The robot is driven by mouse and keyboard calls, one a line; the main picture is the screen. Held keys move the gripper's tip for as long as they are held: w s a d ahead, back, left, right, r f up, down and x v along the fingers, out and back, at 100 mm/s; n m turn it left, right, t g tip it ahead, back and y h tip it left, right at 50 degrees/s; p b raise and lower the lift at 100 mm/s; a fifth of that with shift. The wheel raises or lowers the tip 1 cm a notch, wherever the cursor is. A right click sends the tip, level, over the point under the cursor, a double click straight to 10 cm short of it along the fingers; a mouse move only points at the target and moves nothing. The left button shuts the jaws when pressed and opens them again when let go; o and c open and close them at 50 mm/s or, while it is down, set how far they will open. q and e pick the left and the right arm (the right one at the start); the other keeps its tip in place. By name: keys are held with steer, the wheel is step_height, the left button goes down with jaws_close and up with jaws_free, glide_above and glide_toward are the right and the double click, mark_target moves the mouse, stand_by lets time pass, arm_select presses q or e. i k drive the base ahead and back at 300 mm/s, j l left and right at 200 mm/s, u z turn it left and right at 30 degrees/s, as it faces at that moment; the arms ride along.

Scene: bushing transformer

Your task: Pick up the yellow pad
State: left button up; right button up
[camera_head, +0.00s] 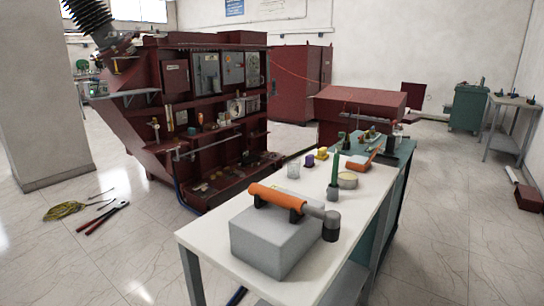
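A small yellow object (322,153), which looks like the yellow pad, sits on the far part of the white worktable (358,221). It is too small to tell its exact shape. A small purple object (309,161) stands just left of it, and a clear glass-like cup (293,170) stands nearer, further left. Neither of my grippers shows in the head view.
A grey box (275,240) with an orange-handled tool (276,199) on it fills the table's near end. A green bottle-like item (333,178) and round tin (348,181) stand mid-table. A dark red transformer cabinet (205,120) stands behind left. Pliers (103,217) lie on the floor.

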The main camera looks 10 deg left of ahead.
mark_target(322, 154)
steer(key=i+l+u, duration=0.1)
steer(key=l+u, duration=0.15)
steer(key=u, duration=0.2)
steer(key=i+l+u, duration=0.1)
steer(key=l+u, duration=0.15)
steer(key=u, duration=0.15)
steer(key=l+u, duration=0.3)
steer(key=u, duration=0.15)
